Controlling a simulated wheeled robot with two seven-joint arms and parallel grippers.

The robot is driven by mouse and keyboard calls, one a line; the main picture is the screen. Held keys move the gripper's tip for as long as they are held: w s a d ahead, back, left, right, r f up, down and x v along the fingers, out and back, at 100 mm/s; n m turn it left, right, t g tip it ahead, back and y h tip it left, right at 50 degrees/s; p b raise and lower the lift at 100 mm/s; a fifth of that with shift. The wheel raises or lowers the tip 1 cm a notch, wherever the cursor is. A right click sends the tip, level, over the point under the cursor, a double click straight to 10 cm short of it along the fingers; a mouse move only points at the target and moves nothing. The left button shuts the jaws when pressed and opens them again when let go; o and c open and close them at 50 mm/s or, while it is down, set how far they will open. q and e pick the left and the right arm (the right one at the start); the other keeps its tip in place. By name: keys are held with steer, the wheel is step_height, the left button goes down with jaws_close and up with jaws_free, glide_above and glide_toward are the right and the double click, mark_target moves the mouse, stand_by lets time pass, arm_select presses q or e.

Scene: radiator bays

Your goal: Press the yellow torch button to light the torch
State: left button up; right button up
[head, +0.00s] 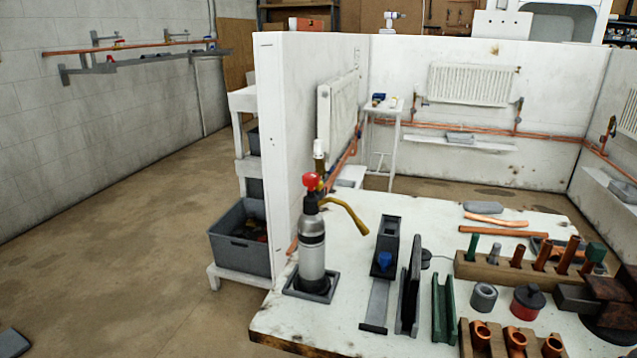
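The torch (312,255) stands upright in a dark square holder (313,287) at the near left part of the workbench. It has a silver and black cylinder, a red knob (311,180) on top and a brass-coloured nozzle (349,212) that points right and bends down. I cannot make out a yellow button on it, and no flame shows at the nozzle. Neither of my grippers can be made out in the head view.
The white workbench (270,325) holds a grey tool with a blue knob (385,260), green and dark channels, and wooden racks (500,274) of copper fittings. A white partition (275,150) rises behind the torch. A dark shape (14,343) at lower left is unclear.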

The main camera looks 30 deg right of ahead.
jaws_close()
stand_by(1.7)
